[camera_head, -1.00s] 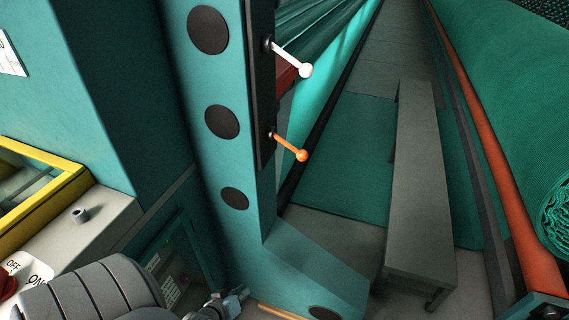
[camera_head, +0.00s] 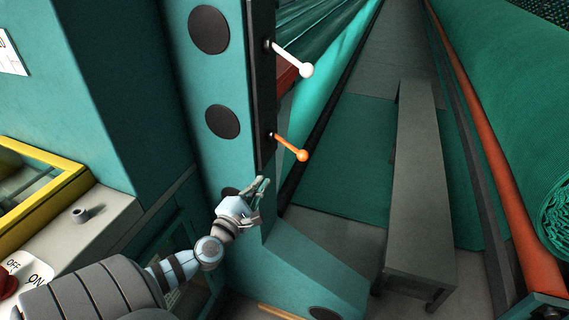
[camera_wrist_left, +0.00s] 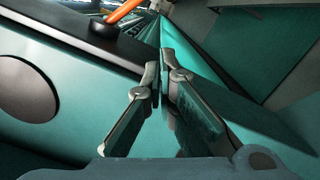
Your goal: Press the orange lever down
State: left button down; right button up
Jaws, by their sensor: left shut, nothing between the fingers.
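The orange lever (camera_head: 290,147) sticks out to the right from the dark strip on the teal post, angled slightly down to its ball tip. Its base and part of its shaft show at the top of the left wrist view (camera_wrist_left: 118,14). My left gripper (camera_head: 262,184) is below and to the left of the lever's ball, in front of the post, and apart from the lever. Its fingers are shut with nothing between them, and they also show in the left wrist view (camera_wrist_left: 162,62). My right gripper is not in view.
A white lever (camera_head: 291,58) sits above the orange one on the same strip. The teal post (camera_head: 215,80) has round black discs. A grey bench (camera_head: 415,190) stands to the right. A yellow-framed box (camera_head: 45,205) and a red button are at left.

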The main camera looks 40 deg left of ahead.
aim_at(290, 148)
pick_arm(q)
jog(key=w+d+r+p, duration=0.1)
jog(key=w+r+p, duration=0.1)
jog(key=w, duration=0.7)
jog(key=shift+w+d, duration=0.15)
jog(key=shift+w, duration=0.1)
jog(key=shift+d+r+n, duration=0.1)
jog(key=shift+r+n, duration=0.05)
jog(key=shift+n, duration=0.25)
